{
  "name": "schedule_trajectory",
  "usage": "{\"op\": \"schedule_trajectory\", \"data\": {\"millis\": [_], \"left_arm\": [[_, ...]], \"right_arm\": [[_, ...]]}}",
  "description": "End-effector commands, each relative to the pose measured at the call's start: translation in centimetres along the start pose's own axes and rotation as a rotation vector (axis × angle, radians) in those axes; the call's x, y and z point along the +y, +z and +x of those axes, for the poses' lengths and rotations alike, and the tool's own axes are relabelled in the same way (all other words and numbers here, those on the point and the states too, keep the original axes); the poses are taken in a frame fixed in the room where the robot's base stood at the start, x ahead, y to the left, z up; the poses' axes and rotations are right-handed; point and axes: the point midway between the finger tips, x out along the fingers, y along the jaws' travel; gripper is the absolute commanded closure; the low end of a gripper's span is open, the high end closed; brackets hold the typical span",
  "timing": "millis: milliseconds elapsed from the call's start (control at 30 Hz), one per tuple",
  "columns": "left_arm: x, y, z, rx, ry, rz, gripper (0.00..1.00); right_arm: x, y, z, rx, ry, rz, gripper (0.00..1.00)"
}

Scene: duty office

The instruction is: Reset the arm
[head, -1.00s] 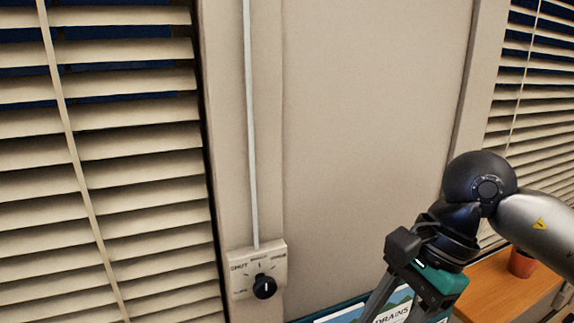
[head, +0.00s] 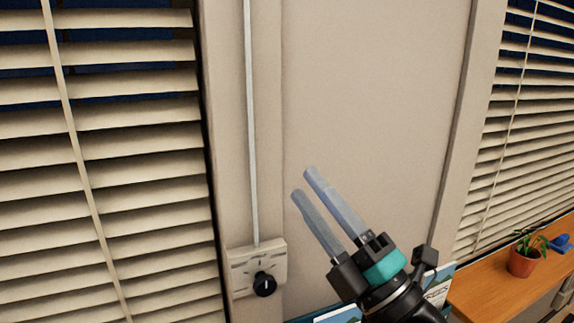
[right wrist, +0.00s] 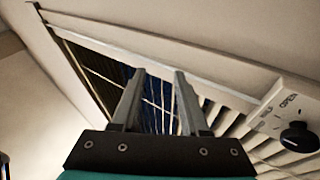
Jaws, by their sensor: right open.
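My right gripper (head: 302,181) is open and empty, its two grey fingers pointing up and to the left in front of the bare wall panel. It is to the right of the wall control plate and touches nothing that I can see. In the right wrist view the fingers (right wrist: 157,72) stand apart with nothing between them, the blinds behind. The control plate (head: 242,256) carries a black knob (head: 264,284), which also shows in the right wrist view (right wrist: 299,137) at the right edge. My left gripper is not in view.
Blinds hang at the left (head: 130,150) and the right (head: 520,120). A wooden shelf (head: 490,294) at lower right bears a potted plant (head: 522,262) and a small blue object (head: 561,243). A partly hidden poster (head: 438,288) is behind my arm. The wall panel above is clear.

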Motion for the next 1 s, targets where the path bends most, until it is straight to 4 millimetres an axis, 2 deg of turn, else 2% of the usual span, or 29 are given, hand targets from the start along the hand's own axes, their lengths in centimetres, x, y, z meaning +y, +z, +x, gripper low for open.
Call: {"op": "schedule_trajectory", "data": {"millis": [33,100,200,267,367,500,600,700,933,1000], "left_arm": [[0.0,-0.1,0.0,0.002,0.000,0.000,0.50],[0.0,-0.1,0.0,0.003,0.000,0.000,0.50],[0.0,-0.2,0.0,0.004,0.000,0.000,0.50],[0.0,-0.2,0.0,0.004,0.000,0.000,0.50],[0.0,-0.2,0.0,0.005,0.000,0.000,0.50],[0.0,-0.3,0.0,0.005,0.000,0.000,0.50],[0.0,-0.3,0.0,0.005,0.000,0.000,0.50],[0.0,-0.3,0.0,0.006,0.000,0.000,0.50],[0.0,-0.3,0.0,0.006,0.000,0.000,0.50],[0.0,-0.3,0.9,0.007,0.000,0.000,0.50]], "right_arm": [[-1.4,1.8,-1.1,-0.115,-0.046,0.098,0.55],[-3.6,4.2,-2.8,-0.272,-0.113,0.226,0.55],[-7.2,6.8,-6.4,-0.498,-0.214,0.405,0.55],[-9.5,7.9,-9.1,-0.633,-0.278,0.507,0.55],[-13.2,8.6,-14.3,-0.859,-0.392,0.673,0.55],[-17.5,7.2,-22.6,-1.173,-0.560,0.882,0.55],[-19.4,4.9,-28.1,-1.371,-0.675,0.999,0.55],[-20.4,2.4,-32.6,-1.538,-0.776,1.088,0.55],[-20.1,-4.0,-40.8,-1.861,-0.987,1.234,0.55],[-22.5,-3.8,-41.7,-1.865,-0.994,1.230,0.55]]}}
